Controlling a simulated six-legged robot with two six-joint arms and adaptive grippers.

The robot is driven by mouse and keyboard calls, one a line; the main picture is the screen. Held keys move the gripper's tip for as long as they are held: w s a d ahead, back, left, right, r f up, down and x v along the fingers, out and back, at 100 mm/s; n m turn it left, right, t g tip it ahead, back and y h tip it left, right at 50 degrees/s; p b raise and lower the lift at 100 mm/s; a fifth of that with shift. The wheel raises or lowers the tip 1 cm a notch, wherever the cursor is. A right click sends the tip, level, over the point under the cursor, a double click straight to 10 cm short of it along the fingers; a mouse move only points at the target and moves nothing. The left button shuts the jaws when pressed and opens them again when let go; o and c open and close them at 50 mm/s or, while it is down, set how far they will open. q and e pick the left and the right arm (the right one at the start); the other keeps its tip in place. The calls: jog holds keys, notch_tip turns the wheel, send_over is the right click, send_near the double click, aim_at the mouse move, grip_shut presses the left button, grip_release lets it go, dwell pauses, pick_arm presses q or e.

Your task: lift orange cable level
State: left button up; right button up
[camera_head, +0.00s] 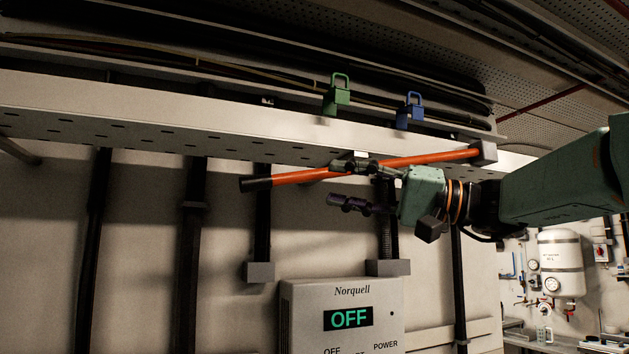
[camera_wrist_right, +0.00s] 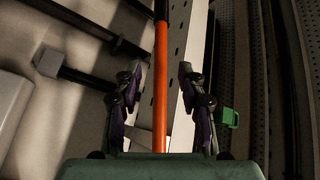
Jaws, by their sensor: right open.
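The orange cable (camera_head: 430,158) runs along the perforated beam in the head view. Its right end meets a grey block (camera_head: 484,152); its black-tipped left end hangs lower, so it is tilted. In the right wrist view the cable (camera_wrist_right: 161,100) passes lengthwise between the two fingers. My right gripper (camera_head: 342,183) is open, one finger higher and one lower. The upper finger overlaps the cable in the head view; I see no grip on it, and the depth gap is unclear. My left gripper is not in view.
Green (camera_head: 337,97) and blue (camera_head: 408,113) clips with loops sit on the perforated beam (camera_head: 180,115) above the cable. A Norquell panel (camera_head: 345,300) reading OFF is below. Dark vertical pipes (camera_head: 190,240) line the wall. A white tank (camera_head: 560,262) stands far right.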

jog(key=shift+v, duration=2.2)
